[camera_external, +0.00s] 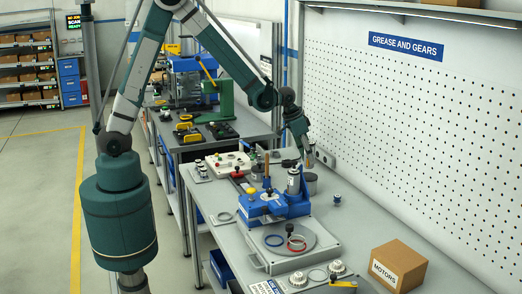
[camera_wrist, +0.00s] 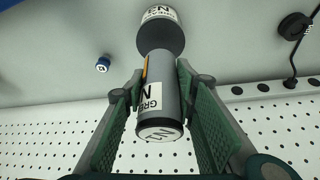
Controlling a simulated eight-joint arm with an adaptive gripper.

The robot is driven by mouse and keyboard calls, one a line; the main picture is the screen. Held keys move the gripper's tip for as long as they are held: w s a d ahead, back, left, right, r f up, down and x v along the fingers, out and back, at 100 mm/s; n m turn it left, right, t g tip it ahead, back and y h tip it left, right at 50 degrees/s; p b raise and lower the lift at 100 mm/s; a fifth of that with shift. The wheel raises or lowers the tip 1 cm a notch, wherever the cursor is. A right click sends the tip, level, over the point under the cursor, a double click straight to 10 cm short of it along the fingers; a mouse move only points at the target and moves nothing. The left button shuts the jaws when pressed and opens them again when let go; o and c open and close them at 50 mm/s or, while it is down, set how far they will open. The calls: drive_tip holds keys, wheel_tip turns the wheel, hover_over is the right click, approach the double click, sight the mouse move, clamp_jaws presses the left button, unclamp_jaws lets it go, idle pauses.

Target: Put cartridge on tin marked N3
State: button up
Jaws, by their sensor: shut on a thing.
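A grey cartridge (camera_wrist: 165,85) with a white label reading "GREASE" and a large N is between my gripper's fingers (camera_wrist: 155,90) in the wrist view. My gripper is shut on it. Its near end also bears an N; the digit is unclear. I cannot tell whether the two touch. In the external view my gripper (camera_external: 308,158) is above the bench behind the blue press, close to a dark grey tin (camera_external: 311,187).
The blue press (camera_external: 268,205) stands left of the gripper. The pegboard wall (camera_external: 420,110) is behind. A MOTORS box (camera_external: 398,266) sits at the front right.

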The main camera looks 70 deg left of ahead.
sight(309, 164)
drive_tip(key=shift+f, duration=2)
drive_tip(key=shift+f, duration=0.2)
drive_tip(key=o, duration=1)
drive_tip(key=shift+r, duration=0.25)
drive_tip(key=v, duration=1.2)
drive_tip(key=shift+w, duration=0.1)
